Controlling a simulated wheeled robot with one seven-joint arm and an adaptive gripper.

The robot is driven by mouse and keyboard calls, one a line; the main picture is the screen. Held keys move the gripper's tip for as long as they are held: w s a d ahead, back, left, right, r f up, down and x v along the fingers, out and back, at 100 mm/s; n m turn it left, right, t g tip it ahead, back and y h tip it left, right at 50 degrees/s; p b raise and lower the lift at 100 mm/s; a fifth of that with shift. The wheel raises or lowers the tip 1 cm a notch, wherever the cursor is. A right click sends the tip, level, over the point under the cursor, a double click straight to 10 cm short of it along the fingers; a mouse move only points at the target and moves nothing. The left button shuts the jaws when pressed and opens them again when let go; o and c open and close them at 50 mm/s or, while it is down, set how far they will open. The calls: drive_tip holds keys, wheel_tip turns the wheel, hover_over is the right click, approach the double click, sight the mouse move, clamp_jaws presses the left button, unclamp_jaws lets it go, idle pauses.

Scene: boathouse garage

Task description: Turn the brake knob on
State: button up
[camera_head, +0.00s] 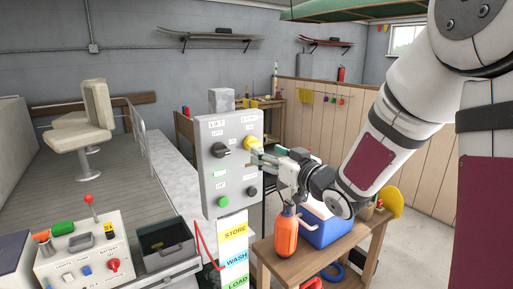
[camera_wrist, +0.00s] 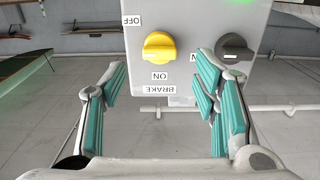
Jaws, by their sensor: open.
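The yellow brake knob (camera_head: 251,143) is at the upper right of a grey control panel (camera_head: 230,170). In the wrist view the panel appears upside down, and the yellow knob (camera_wrist: 159,47) sits beside the labels OFF, ON and BRAKE. Its grip ridge lies roughly level across the picture there, with a small mark near its left end. My gripper (camera_head: 263,157) is at the panel's right edge, close to the knob. In the wrist view my gripper (camera_wrist: 160,82) is open, its teal-padded fingers spread either side of the knob and apart from it.
A black knob (camera_head: 222,150) and green and dark buttons share the panel. Below are a wooden table (camera_head: 270,262) with an orange bottle (camera_head: 286,230) and blue cooler (camera_head: 325,228).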

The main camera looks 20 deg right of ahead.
sight(253, 144)
drive_tip(key=x, duration=0.6)
drive_tip(key=c, duration=1.2)
